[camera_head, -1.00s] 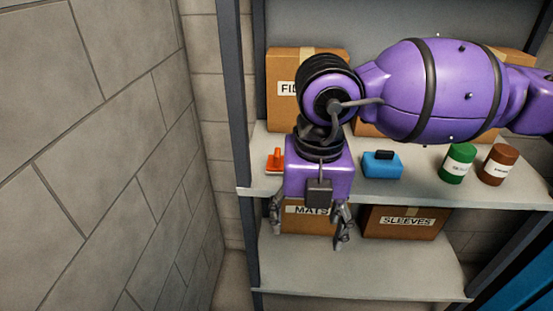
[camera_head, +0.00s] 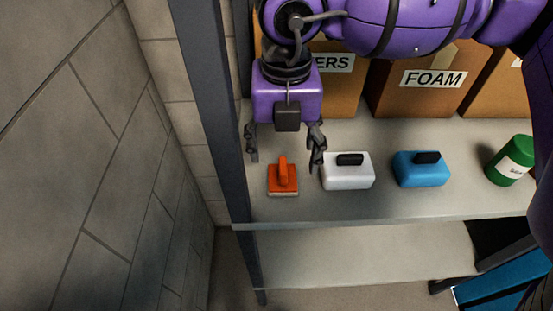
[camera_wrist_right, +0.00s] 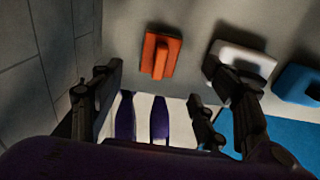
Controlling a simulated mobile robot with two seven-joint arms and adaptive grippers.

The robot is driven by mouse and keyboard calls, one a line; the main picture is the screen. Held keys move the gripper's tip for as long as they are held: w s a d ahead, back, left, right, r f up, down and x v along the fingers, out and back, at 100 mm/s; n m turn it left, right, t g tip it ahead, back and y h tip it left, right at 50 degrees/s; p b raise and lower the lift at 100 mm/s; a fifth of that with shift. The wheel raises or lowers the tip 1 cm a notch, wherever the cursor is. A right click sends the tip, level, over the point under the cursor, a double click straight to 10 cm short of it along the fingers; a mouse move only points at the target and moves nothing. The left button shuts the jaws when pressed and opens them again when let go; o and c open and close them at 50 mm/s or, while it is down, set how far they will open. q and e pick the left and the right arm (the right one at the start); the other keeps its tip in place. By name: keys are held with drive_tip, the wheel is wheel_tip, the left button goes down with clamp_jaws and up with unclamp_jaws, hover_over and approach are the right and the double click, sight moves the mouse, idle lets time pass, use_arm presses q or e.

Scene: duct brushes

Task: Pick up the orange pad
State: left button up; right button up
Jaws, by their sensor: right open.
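The orange pad (camera_head: 283,177) lies on the shelf near its left end, with an upright orange handle on top. It also shows in the right wrist view (camera_wrist_right: 160,55), ahead of the fingers and touched by neither. My right gripper (camera_head: 284,158) is open and empty, pointing down, its fingers apart on either side of the pad's handle as seen from the head. In the right wrist view the fingers (camera_wrist_right: 150,105) are spread wide with nothing between them. My left gripper is not in view.
A white pad (camera_head: 347,172) with a black handle sits just right of the right finger. A blue pad (camera_head: 421,170) and a green can (camera_head: 510,161) stand further right. Cardboard boxes (camera_head: 420,86) fill the back. A dark shelf post (camera_head: 212,100) is close on the left.

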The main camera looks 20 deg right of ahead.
sight(283, 165)
wheel_tip(283, 165, down, 3)
drive_tip(key=shift+s+f, duration=0.1)
drive_tip(key=shift+s, duration=0.05)
wheel_tip(283, 165, down, 4)
drive_tip(key=shift+r, duration=0.25)
drive_tip(key=shift+w+f, duration=0.2)
drive_tip(key=shift+f, duration=0.1)
drive_tip(key=c, duration=1.2)
drive_tip(key=shift+c, duration=0.2)
drive_tip(key=shift+r, duration=0.45)
wheel_tip(283, 165, up, 2)
drive_tip(key=shift+r, duration=0.2)
use_arm(q)
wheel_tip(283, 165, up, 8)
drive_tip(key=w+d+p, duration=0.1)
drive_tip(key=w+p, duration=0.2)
drive_tip(key=p, duration=0.4)
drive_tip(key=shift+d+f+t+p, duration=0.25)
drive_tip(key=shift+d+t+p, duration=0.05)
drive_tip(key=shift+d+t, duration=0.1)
use_arm(e)
drive_tip(key=s+d+r, duration=0.2)
drive_tip(key=s+r, duration=0.7)
drive_tip(key=s, duration=0.5)
drive_tip(key=shift+d+r, duration=0.15)
drive_tip(key=shift+r, duration=0.2)
